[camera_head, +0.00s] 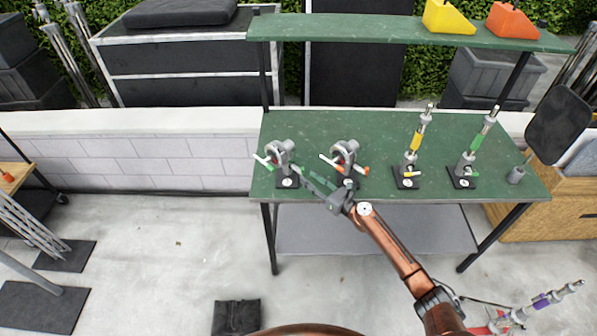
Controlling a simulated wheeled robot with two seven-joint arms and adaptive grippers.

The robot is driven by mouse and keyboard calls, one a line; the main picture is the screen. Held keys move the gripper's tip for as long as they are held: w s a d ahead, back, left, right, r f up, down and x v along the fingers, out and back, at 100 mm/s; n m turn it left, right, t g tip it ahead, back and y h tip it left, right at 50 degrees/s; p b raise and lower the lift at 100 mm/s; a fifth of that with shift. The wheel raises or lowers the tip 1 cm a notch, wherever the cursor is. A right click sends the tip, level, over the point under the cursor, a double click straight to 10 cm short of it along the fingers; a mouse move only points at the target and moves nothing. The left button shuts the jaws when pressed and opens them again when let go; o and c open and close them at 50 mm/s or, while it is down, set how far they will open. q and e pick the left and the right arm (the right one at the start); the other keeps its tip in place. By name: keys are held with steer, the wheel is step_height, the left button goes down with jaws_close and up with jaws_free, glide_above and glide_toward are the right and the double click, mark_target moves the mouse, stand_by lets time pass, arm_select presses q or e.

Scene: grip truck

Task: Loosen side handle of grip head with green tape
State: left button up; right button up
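A grey grip head with green tape on its handle (280,158) stands on a black base at the left of the green table. Its white-and-green handle sticks out to the left. My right gripper (326,188) is at the table's front edge, to the right of and in front of this head. Its dark fingers point up and left toward the head's base. They seem apart from the handle, but their opening is too small to tell. My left gripper is not in view.
A similar grip head with orange-red tape (346,157) stands right behind my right gripper. Yellow-taped (412,150) and green-taped (474,150) upright pieces stand farther right on the green table (385,126). A shelf (380,30) spans the back.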

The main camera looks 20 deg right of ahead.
mark_target(299, 170)
steer(key=b+x, duration=0.1)
steer(key=x, duration=0.5)
steer(key=shift+w+a, duration=0.25)
steer(key=shift+w, duration=0.1)
steer(key=shift+c, duration=0.5)
jaws_close()
